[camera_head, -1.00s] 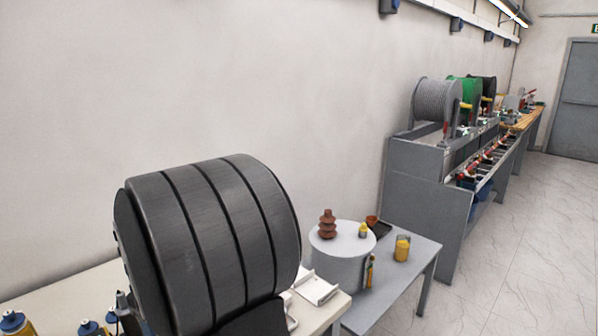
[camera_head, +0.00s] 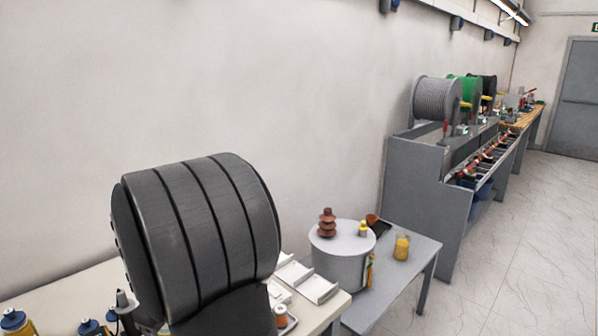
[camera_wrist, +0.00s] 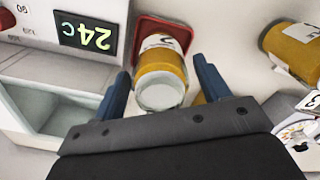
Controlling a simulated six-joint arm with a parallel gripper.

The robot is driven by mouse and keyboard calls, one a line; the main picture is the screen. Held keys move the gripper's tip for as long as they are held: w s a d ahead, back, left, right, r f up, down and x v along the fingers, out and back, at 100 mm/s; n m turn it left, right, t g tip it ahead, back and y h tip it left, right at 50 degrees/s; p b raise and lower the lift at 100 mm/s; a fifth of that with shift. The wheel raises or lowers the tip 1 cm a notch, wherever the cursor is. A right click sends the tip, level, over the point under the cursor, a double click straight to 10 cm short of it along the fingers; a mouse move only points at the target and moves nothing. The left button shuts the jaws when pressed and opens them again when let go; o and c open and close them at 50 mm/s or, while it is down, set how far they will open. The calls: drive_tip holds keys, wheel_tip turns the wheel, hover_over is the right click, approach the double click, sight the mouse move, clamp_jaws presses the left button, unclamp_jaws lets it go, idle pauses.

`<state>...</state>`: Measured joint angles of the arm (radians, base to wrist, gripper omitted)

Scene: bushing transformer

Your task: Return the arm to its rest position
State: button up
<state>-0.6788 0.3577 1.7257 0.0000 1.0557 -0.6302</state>
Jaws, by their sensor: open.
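My arm shows as a large dark grey ribbed link (camera_head: 205,235) in the head view, in front of the bench. My gripper (camera_wrist: 163,78) shows in the wrist view with its two blue fingers spread apart. A jar with a yellow body and pale lid (camera_wrist: 161,75) stands in line with the gap between the fingers, on a red square base (camera_wrist: 140,27). I cannot tell how far it is from the fingertips. The fingers do not appear closed on anything. My gripper cannot be made out in the head view.
A grey tank (camera_head: 340,262) with a brown bushing (camera_head: 327,224) stands on a grey table (camera_head: 415,260). A yellow jar (camera_head: 402,247) stands to its right. In the wrist view, a display (camera_wrist: 86,36) reads 24c and another yellow container (camera_wrist: 293,50) is at right.

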drive_tip(key=w+d+r, duration=0.1)
drive_tip(key=d+r, duration=0.8)
drive_tip(key=d, duration=0.3)
drive_tip(key=s+a+f, duration=0.1)
drive_tip(key=s, duration=0.8)
drive_tip(key=s+a+f, duration=0.1)
drive_tip(key=a+f, duration=0.2)
drive_tip(key=s+a+f, duration=0.1)
drive_tip(key=a+f, duration=0.2)
drive_tip(key=a, duration=0.1)
drive_tip(key=s+a+f, duration=0.1)
drive_tip(key=a+f, duration=0.1)
drive_tip(key=a, duration=0.2)
drive_tip(key=shift+s+a+f, duration=0.2)
drive_tip(key=shift+s+f, duration=0.1)
drive_tip(key=shift+f, duration=0.75)
drive_tip(key=shift+r, duration=0.1)
